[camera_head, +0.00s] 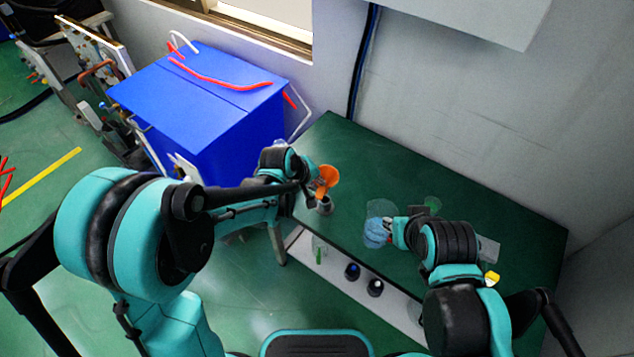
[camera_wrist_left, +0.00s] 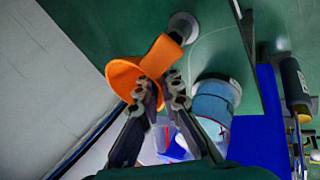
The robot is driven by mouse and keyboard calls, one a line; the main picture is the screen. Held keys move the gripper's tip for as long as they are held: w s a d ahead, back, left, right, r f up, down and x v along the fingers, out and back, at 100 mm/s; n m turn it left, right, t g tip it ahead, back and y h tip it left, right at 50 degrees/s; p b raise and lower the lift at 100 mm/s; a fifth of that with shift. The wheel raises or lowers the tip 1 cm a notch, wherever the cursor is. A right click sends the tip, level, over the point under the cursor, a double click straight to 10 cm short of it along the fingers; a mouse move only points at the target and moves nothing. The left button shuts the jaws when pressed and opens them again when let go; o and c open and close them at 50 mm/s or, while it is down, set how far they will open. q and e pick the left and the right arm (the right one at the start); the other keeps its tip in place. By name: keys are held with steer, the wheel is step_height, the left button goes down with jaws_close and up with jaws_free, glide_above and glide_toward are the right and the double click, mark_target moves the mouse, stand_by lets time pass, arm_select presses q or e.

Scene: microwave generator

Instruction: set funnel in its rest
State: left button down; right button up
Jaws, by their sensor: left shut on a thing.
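The orange funnel (camera_head: 328,176) is held by my left gripper (camera_head: 314,190) over the left end of the green table. In the left wrist view the fingers (camera_wrist_left: 160,92) are closed on the funnel (camera_wrist_left: 128,76), its wide mouth to the left and its narrow end to the upper right. A grey round piece (camera_wrist_left: 183,25) lies just past the narrow end; I cannot tell if they touch. In the head view a small grey cylinder (camera_head: 324,205) stands just below the funnel. My right gripper (camera_head: 391,231) is beside a clear beaker; its fingers are unclear.
The clear beaker (camera_head: 380,208) has something blue (camera_head: 376,233) at its lower side. A green-tinted glass piece (camera_head: 432,204) stands behind my right arm. A blue cabinet (camera_head: 195,110) adjoins the table's left end. The table's (camera_head: 400,165) back area is clear.

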arm_select(q)
steer(key=shift+w+d+f+b, duration=0.1)
steer(key=shift+f+b, duration=3.5)
steer(key=shift+f, duration=0.5)
steer(key=c, duration=1.6)
jaws_free()
steer(key=v, duration=1.2)
steer(key=s+a+m+y, duration=0.1)
steer(key=s+a+m, duration=0.1)
steer(key=s+a, duration=0.2)
steer(key=s+a+r+m+t+y, duration=0.1)
steer(key=s+a+m, duration=0.1)
steer(key=s+a, duration=0.3)
steer(key=s+a+r+m+t+y, duration=0.1)
steer(key=s+a+m+y, duration=0.1)
steer(key=s+a, duration=0.3)
steer(key=shift+s+r+m, duration=0.1)
steer(key=shift+s+m, duration=0.15)
steer(key=shift+m, duration=0.05)
